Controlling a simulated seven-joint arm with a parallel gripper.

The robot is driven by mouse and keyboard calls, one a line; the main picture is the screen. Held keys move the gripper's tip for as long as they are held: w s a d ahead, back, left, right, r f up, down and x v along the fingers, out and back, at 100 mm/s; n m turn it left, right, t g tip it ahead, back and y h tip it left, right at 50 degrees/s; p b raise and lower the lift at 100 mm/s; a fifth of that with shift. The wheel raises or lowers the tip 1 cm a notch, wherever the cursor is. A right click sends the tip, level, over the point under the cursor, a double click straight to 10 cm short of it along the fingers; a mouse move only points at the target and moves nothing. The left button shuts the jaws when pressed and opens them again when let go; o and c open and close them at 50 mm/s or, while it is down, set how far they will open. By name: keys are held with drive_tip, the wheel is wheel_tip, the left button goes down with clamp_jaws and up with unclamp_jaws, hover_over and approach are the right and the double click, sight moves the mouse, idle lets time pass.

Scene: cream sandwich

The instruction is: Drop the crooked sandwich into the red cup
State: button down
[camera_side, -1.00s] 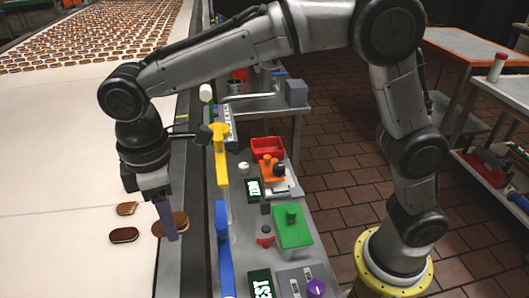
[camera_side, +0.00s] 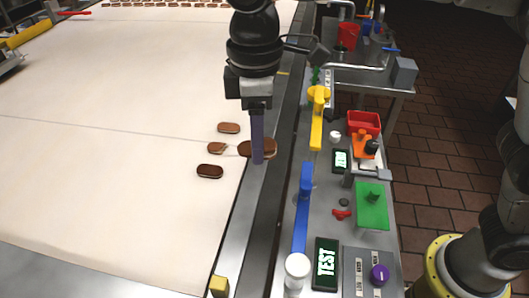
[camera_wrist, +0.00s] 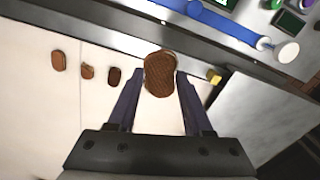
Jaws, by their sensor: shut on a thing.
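My gripper (camera_side: 257,150) points down over the belt's right edge, shut on a brown sandwich (camera_side: 270,148). In the wrist view my gripper (camera_wrist: 160,80) has its two dark fingers on either side of this sandwich (camera_wrist: 160,72), a ribbed brown oval. I cannot tell how high it is above the belt, or whether its halves are crooked. On the belt to its left lie a whole sandwich (camera_side: 228,127), a smaller one with pale cream showing (camera_side: 217,148) and a dark one (camera_side: 209,171). A red cup (camera_side: 347,35) stands on the far side table.
A white belt (camera_side: 110,200) fills the left. The panel to its right carries a blue lever (camera_side: 302,215), a yellow lever (camera_side: 317,120), a red bin (camera_side: 364,123), an orange stamp-like part (camera_side: 363,144) and a green block (camera_side: 371,205). Grey pipes cross near the cup.

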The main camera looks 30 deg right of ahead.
wheel_tip(320, 180, up, 5)
drive_tip(key=shift+r, duration=0.15)
drive_tip(key=w+d, duration=0.4)
drive_tip(key=d, duration=0.4)
drive_tip(key=w+d, duration=0.4)
drive_tip(key=d, duration=0.4)
drive_tip(key=s+d, duration=0.1)
drive_tip(key=d, duration=2.3)
wheel_tip(320, 180, down, 13)
drive_tip(key=shift+a, duration=0.15)
drive_tip(key=shift+f, duration=3.25)
